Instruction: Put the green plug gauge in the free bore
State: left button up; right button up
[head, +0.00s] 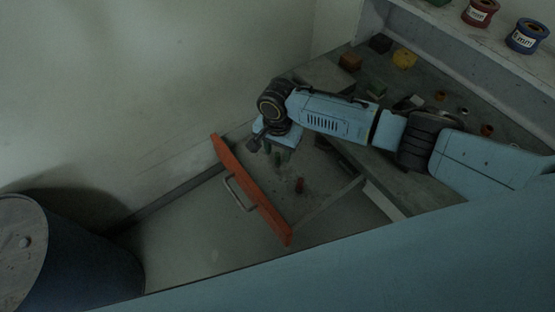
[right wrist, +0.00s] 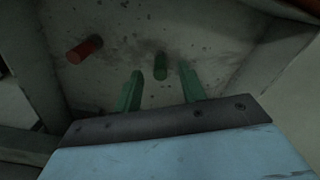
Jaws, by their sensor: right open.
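The green plug gauge (right wrist: 160,66) shows in the right wrist view, ahead of and between the two green fingers of my right gripper (right wrist: 160,92). The fingers are apart and nothing is held between them. In the head view my right gripper (head: 278,155) points down into the open drawer (head: 252,190), which has an orange front. I cannot clearly tell the green gauge from the green fingers in the head view. A red plug (head: 299,185) is in the drawer; it also shows in the right wrist view (right wrist: 85,49). I cannot make out the free bore. My left gripper is not in view.
The drawer walls and orange front surround my right gripper. A shelf with spools (head: 480,12) is above. A dark drum (head: 75,255) stands at lower left.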

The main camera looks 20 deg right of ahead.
aim_at(277, 160)
notch_tip(277, 160, down, 2)
jog(key=shift+f, duration=0.2)
grip_shut()
